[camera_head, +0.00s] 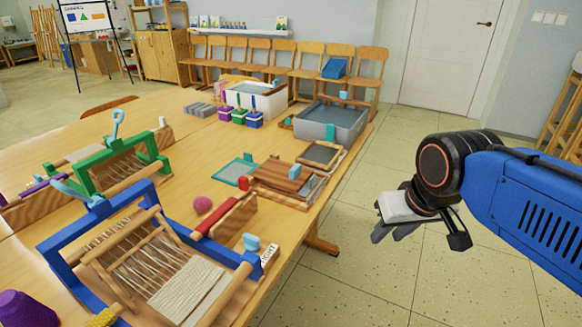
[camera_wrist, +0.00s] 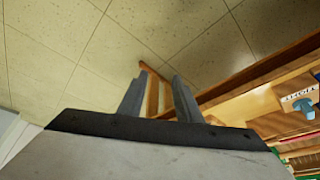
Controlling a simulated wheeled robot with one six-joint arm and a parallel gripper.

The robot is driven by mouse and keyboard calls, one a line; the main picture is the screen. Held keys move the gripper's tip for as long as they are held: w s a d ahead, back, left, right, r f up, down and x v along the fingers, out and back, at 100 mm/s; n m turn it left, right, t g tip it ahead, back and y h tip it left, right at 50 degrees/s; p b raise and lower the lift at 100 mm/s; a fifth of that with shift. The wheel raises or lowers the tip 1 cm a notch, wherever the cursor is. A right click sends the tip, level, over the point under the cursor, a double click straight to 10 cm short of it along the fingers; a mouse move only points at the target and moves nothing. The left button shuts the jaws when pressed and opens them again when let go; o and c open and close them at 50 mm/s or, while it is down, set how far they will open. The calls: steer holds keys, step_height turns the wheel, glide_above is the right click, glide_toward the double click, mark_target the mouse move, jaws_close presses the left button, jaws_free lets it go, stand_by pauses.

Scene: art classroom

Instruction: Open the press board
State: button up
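The thing that looks most like the press board is a brown wooden board (camera_head: 277,177) with a light blue handle (camera_head: 294,172), on the table near its right edge in the head view. It lies over a shallow frame, seemingly flat; I cannot tell whether it is hinged. My gripper (camera_head: 393,233) is off the table's right side, above the floor and apart from the board. In the wrist view my gripper (camera_wrist: 160,84) has its two fingers spread with nothing between them. The board is not clear in the wrist view.
A blue loom (camera_head: 60,265) and a green loom (camera_head: 84,178) stand at the left. A red-topped block (camera_head: 215,218) and a pink ball (camera_head: 202,204) lie in front of the board. A grey tub (camera_head: 334,122) stands behind it. The floor (camera_head: 370,270) right of the table is clear.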

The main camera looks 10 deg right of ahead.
steer(key=w+a+r+m+g, duration=0.1)
steer(key=w+a+r+m, duration=0.15)
steer(key=w+r, duration=0.35)
steer(key=w+a+r+m+g, duration=0.1)
steer(key=w+a+r, duration=0.2)
steer(key=w+r, duration=0.35)
steer(key=m+g, duration=0.2)
steer(key=m, duration=0.2)
glide_toward(295, 167)
steer(key=shift+n, duration=0.25)
step_height(295, 167, down, 9)
steer(key=shift+w+r, duration=0.1)
jaws_close()
